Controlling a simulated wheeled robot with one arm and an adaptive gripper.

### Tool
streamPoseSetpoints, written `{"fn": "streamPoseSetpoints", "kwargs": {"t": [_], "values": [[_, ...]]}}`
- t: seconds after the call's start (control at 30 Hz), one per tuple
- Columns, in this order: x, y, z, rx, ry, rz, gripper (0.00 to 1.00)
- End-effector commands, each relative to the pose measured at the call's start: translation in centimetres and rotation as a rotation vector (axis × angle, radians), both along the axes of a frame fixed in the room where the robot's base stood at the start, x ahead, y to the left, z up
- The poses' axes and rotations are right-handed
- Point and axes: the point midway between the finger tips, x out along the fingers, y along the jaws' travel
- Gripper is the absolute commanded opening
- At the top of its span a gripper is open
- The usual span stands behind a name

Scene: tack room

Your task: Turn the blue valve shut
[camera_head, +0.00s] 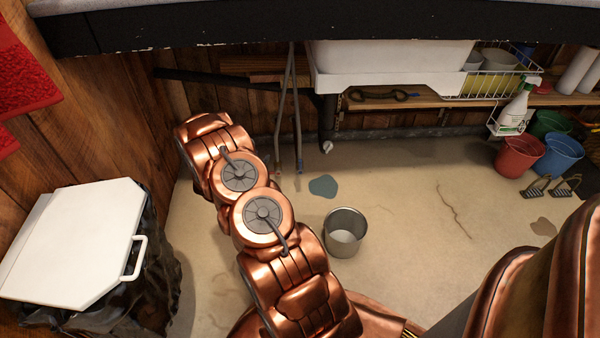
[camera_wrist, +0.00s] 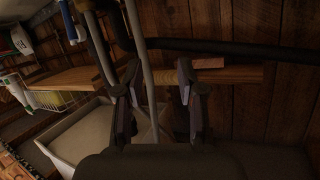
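A grey pipe (camera_wrist: 143,55) runs down from the top edge and passes behind or between the fingers; I cannot tell which. Two thin grey pipes (camera_head: 281,110) hang under the sink in the head view. My arm reaches toward the wooden wall left of these pipes, and its own links hide the gripper there.
A white sink (camera_head: 390,82) and a wooden shelf (camera_head: 410,101) stand at the back. A metal bucket (camera_head: 343,245) is on the floor beside my arm. A white-lidded bin (camera_head: 75,240) is at left. Red (camera_head: 520,158) and blue (camera_head: 558,155) buckets stand at right.

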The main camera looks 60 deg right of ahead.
Motion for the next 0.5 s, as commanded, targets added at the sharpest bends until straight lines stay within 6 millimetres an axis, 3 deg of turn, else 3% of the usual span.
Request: {"fn": "streamPoseSetpoints", "kwargs": {"t": [0.03, 0.2, 0.4, 0.5], "values": [[-1.6, -1.0, -2.6, -0.041, 0.008, -0.033, 0.39], [-6.1, -3.3, -6.2, -0.182, 0.028, -0.123, 0.39], [-9.6, -4.3, -8.1, -0.285, 0.051, -0.178, 0.39], [-10.2, -4.5, -8.2, -0.310, 0.055, -0.189, 0.39]]}}
